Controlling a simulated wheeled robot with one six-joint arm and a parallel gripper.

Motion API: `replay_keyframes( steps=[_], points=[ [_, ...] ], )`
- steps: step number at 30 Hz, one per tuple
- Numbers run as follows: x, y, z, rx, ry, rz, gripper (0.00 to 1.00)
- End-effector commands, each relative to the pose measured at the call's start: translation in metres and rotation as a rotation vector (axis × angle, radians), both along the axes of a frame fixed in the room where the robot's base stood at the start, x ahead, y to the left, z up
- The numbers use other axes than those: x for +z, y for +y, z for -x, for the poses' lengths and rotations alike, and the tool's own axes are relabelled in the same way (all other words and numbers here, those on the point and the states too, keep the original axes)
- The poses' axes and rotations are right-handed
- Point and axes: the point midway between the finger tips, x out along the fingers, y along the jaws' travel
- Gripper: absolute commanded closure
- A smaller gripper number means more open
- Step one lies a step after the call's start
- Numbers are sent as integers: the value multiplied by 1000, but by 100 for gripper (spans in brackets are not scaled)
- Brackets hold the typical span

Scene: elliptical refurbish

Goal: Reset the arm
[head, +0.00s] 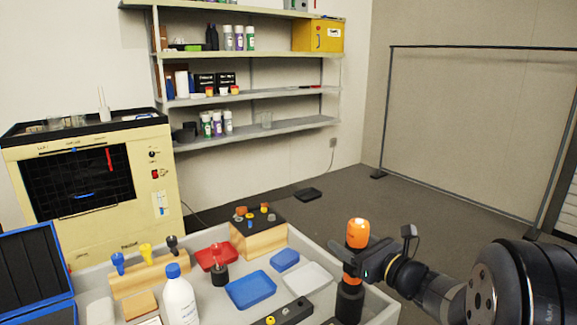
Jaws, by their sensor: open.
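My gripper (352,262) reaches in from the right, above the right side of the grey tray (385,304). It is open. An upright cylinder with an orange top (358,232) and a dark lower part shows at the fingers. The fingers cover its middle; I cannot tell whether they touch it or whether its bottom rests on something. My dark arm fills the lower right corner.
The tray holds a white bottle (180,298), a red dish (214,256), a blue dish (250,290) and wooden blocks. A cream machine (160,190) stands left, near an open blue case (35,265). Shelves (270,129) hang behind; a metal frame (480,47) stands right.

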Motion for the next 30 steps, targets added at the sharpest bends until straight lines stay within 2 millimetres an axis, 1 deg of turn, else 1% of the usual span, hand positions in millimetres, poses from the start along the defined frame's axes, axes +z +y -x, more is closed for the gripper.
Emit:
replay_keyframes(
  steps=[1,3,16,20,26,30],
  points=[
    [7,0,0,0,-1,-1,36],
    [9,-1,0,-1,-1,-1,36],
    [10,-1,1,0,0,0,36],
    [8,-1,1,0,0,0,36],
    [-2,-1,1,-1,0,0,36],
    [0,-15,17,-5,-1,0,36]
  ],
)
